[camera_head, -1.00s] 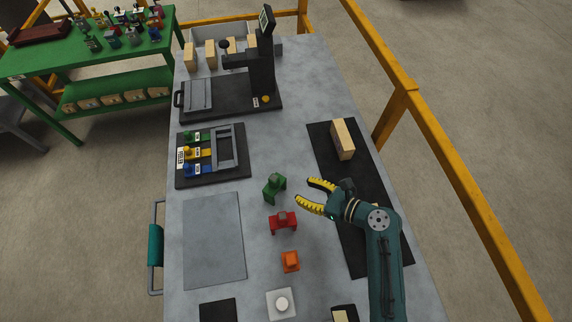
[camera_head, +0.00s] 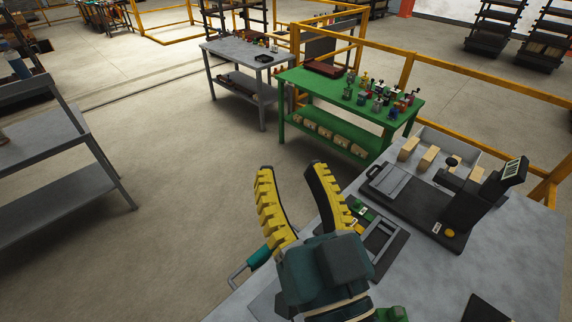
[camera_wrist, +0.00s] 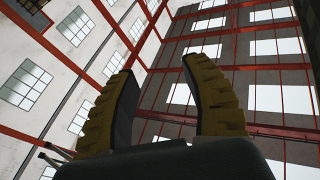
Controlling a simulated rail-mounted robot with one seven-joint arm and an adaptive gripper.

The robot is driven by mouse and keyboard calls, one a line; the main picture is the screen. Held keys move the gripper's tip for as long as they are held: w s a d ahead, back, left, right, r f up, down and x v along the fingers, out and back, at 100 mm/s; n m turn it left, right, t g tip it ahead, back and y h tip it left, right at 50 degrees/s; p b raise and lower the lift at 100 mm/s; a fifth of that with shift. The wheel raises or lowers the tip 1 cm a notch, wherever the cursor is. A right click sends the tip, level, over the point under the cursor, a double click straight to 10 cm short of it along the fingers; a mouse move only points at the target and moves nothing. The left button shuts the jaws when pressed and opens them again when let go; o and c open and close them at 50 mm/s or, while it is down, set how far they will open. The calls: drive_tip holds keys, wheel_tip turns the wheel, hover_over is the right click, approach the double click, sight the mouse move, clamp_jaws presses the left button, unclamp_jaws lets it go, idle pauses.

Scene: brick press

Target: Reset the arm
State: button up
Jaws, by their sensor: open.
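My gripper (camera_head: 291,205) is raised in the head view, close to the camera, with its yellow ridged fingers pointing up. The fingers are wide apart with nothing between them. In the wrist view my gripper (camera_wrist: 165,95) is also open and empty, against the ceiling beams and windows. My arm hides part of the grey worktable (camera_head: 510,260) below it.
A black press (camera_head: 470,200) stands on the worktable, with a grey bin (camera_head: 460,155) of wooden blocks behind it. A black tray (camera_head: 385,245) is partly behind my gripper. A green table (camera_head: 330,92) with several small items and a grey table (camera_head: 232,55) stand behind. Open floor (camera_head: 170,140) lies to the left.

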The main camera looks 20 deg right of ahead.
drive_tip(key=a+r+n, duration=0.1)
drive_tip(key=s+a+r+t, duration=0.1)
drive_tip(key=a+r+n, duration=0.1)
drive_tip(key=r, duration=0.1)
drive_tip(key=shift+s+a+r+n+y, duration=0.1)
drive_tip(key=shift+s+a+n+y, duration=0.2)
drive_tip(key=shift+s, duration=0.1)
